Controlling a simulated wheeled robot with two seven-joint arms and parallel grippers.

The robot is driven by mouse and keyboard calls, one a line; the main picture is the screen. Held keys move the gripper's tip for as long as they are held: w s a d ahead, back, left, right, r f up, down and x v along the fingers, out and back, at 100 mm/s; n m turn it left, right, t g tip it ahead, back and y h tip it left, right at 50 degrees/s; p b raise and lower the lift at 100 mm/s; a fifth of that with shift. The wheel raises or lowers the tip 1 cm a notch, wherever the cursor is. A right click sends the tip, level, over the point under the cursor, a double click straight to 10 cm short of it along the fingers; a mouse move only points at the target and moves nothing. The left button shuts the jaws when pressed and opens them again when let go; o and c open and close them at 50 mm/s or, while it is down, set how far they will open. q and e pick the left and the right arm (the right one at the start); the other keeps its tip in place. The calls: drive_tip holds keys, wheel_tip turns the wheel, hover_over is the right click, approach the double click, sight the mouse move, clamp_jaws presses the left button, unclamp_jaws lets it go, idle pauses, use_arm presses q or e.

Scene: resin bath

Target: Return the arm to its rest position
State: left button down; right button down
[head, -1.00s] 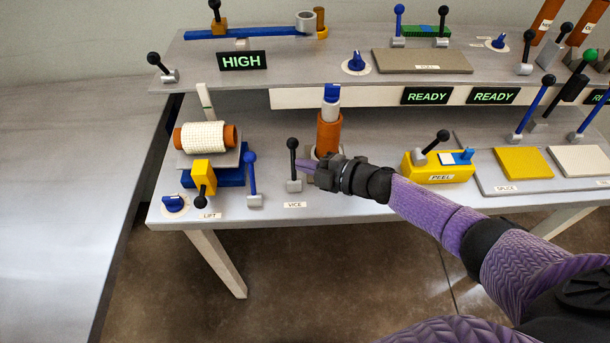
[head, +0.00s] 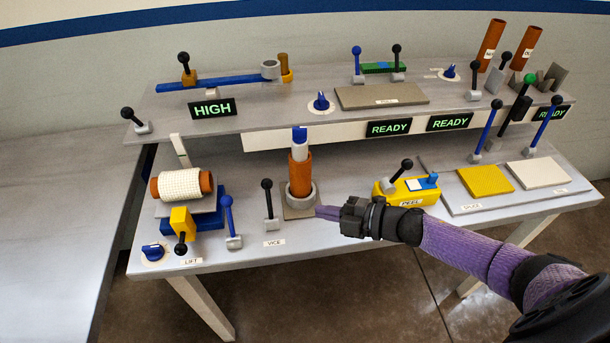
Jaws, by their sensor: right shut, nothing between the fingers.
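My right gripper (head: 328,212) is shut and empty. It is low over the front part of the bench, just right of the vice base, pointing left. Its purple arm comes in from the lower right. The black-knobbed vice lever (head: 269,204) stands upright to the left of the gripper, apart from it. An orange tube (head: 300,175) with a white and blue piece in its top stands upright in the grey ring of the vice (head: 300,199). My left gripper is not in view.
A yellow PEEL box (head: 405,191) with a lever stands right of my gripper. The lift (head: 196,210) with a wrapped roll (head: 181,185) and the blue lever (head: 231,222) are at left. A raised shelf (head: 430,108) with signs and levers runs behind. Floor in front is clear.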

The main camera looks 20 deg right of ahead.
drive_tip(key=s+a+f+m+t+h, duration=0.1)
drive_tip(key=s+a+m+h, duration=0.2)
drive_tip(key=a+m+h, duration=0.65)
drive_tip(key=s+d+m+g, duration=0.3)
drive_tip(key=s+m+g, duration=0.7)
drive_tip(key=s, duration=0.7)
wheel_tip(320, 180, down, 21)
drive_tip(key=s+b, duration=0.2)
drive_tip(key=b, duration=0.2)
drive_tip(key=s+d+f+g+h+b, duration=0.1)
drive_tip(key=s+d+f+b, duration=0.2)
drive_tip(key=s+f, duration=1)
drive_tip(key=shift+s+f+g, duration=0.2)
drive_tip(key=shift+f+g, duration=0.1)
drive_tip(key=shift+f, duration=0.4)
